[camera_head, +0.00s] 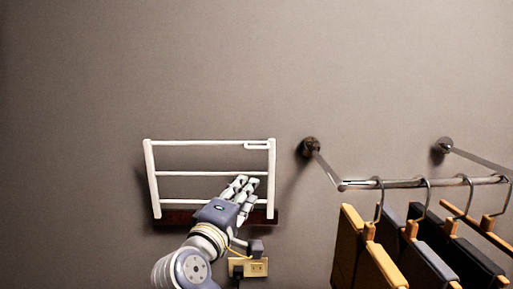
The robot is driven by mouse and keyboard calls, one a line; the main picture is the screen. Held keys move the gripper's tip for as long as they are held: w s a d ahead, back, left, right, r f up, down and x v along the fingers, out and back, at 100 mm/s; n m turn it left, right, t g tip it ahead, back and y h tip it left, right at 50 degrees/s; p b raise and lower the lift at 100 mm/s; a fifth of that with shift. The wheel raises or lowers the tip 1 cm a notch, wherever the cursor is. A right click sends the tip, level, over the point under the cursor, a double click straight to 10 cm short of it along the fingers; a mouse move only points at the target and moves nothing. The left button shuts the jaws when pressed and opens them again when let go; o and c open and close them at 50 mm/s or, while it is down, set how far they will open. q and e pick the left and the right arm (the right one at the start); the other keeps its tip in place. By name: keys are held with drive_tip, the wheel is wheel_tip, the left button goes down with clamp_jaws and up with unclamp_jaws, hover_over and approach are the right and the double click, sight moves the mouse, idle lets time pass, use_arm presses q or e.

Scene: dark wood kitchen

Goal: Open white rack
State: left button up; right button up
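The white rack (209,142) is mounted on the wall left of centre. It has two upright side bars and several horizontal bars, and it looks folded flat against the wall above a dark reddish-brown base strip (180,217). Whether the fingers touch a bar or are closed on one cannot be told.
A metal rail (400,183) on wall brackets stands out at the right, with several hangers carrying yellow and dark garments (366,250). A wall outlet (257,267) with a black plug is below the rack. The wall above is bare.

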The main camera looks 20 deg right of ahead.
drive_tip(key=h, duration=0.1)
approach(257, 147)
drive_tip(key=shift+t, duration=0.3)
drive_tip(key=shift+f+p+x, duration=0.15)
drive_tip(key=shift+p+x, duration=1.15)
drive_tip(key=shift+x, duration=1.3)
drive_tip(key=shift+f+p+x, duration=0.2)
drive_tip(key=shift+p+x, duration=1.05)
drive_tip(key=shift+x, duration=1.4)
drive_tip(key=shift+r, duration=0.1)
clamp_jaws()
